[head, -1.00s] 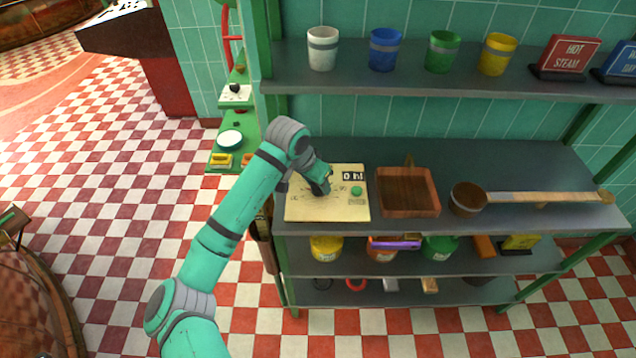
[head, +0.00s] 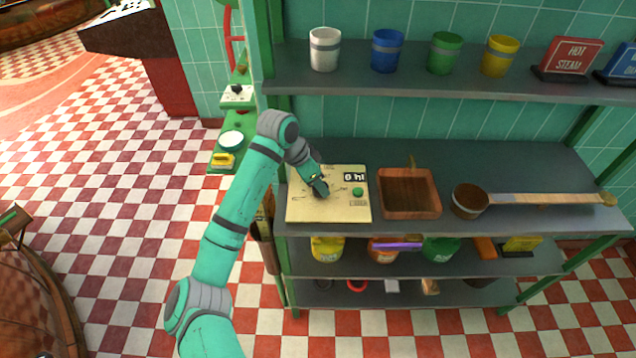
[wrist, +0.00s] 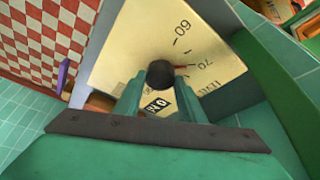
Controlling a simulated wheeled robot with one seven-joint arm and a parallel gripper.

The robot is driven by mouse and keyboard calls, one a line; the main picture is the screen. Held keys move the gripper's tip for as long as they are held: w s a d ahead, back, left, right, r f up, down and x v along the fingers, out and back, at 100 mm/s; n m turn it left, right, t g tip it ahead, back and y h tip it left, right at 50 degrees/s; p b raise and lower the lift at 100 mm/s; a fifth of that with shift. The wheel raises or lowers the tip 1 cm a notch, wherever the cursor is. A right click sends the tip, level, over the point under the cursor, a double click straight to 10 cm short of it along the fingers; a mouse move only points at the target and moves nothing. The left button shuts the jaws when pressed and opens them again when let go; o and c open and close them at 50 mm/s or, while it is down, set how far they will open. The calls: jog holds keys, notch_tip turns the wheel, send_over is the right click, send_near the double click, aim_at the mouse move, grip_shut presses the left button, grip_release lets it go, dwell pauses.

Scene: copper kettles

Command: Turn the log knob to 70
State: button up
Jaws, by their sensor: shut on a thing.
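A cream dial panel (head: 330,210) lies on the shelf's middle board in the head view. It bears a small black-and-white display (head: 355,177) and a green button (head: 357,191). In the wrist view, a black knob (wrist: 160,73) stands on the panel (wrist: 125,50), with the printed numbers 60 and 70 to its right. A thin reddish mark shows beside the knob, close to the 70. My gripper (wrist: 160,88) is shut on the knob, one finger on each side. In the head view my gripper (head: 319,187) hides the knob.
A brown tray (head: 437,209) and a long-handled ladle (head: 540,198) lie right of the panel. Coloured cups (head: 386,50) and signs (head: 570,55) stand on the board above. Green shelf posts rise at both ends.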

jog(key=o, duration=1)
jog(key=shift+o, duration=0.2)
jog(key=v, duration=1.1)
jog(key=shift+w+f, duration=0.1)
jog(key=shift+w, duration=0.05)
